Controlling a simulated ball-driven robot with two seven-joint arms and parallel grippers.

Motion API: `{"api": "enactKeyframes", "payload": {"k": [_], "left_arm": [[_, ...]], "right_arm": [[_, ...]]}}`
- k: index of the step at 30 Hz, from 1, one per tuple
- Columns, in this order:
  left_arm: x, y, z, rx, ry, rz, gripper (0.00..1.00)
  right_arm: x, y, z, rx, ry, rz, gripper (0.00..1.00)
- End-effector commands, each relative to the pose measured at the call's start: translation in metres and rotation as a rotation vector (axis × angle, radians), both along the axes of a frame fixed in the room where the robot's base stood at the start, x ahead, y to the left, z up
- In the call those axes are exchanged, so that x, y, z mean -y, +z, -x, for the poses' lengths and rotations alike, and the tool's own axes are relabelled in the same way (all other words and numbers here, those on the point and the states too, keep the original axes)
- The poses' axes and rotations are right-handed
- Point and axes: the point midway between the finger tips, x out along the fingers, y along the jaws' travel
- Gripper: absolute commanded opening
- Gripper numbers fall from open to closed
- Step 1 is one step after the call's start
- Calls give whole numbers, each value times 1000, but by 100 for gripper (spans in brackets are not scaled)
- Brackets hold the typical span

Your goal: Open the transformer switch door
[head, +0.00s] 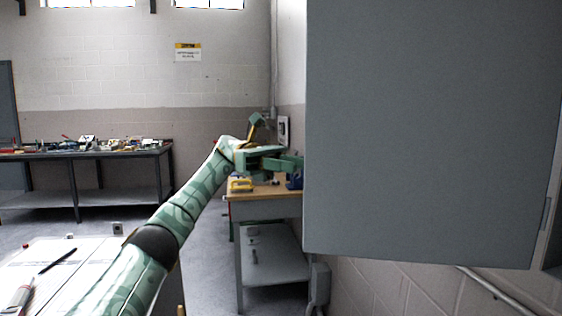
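The switch door (430,130) is a large flat grey panel filling the right half of the head view. A hinge-like strip shows at its lower right edge, beside a narrow part of the cabinet (553,255). The door appears to stand swung out from the cabinet. My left gripper (292,165) is at the door's left edge, its fingers pointing right. The fingertips seem to pass behind that edge, so I cannot tell whether they touch the door or how far apart they are. My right gripper is not in view.
A wooden-topped workbench (265,203) with a yellow item (241,185) stands behind my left gripper. A dark table (120,153) with clutter is at the back left. A white table (75,265) with a pen-like item is at the front left. Open floor lies between them.

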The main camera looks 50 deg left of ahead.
Motion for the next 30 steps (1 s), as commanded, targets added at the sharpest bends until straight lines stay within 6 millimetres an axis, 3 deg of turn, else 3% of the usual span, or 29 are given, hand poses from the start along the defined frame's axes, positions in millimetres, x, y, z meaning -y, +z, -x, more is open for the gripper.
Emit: {"api": "enactKeyframes", "payload": {"k": [3, 9, 30], "left_arm": [[-18, 1, 1, 1, 0, 1, 31], [-34, 0, 3, -1, -1, 1, 31], [-37, 0, 4, -11, -2, 3, 31]], "right_arm": [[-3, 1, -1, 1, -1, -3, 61], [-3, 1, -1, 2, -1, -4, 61], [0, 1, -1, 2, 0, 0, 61]]}}
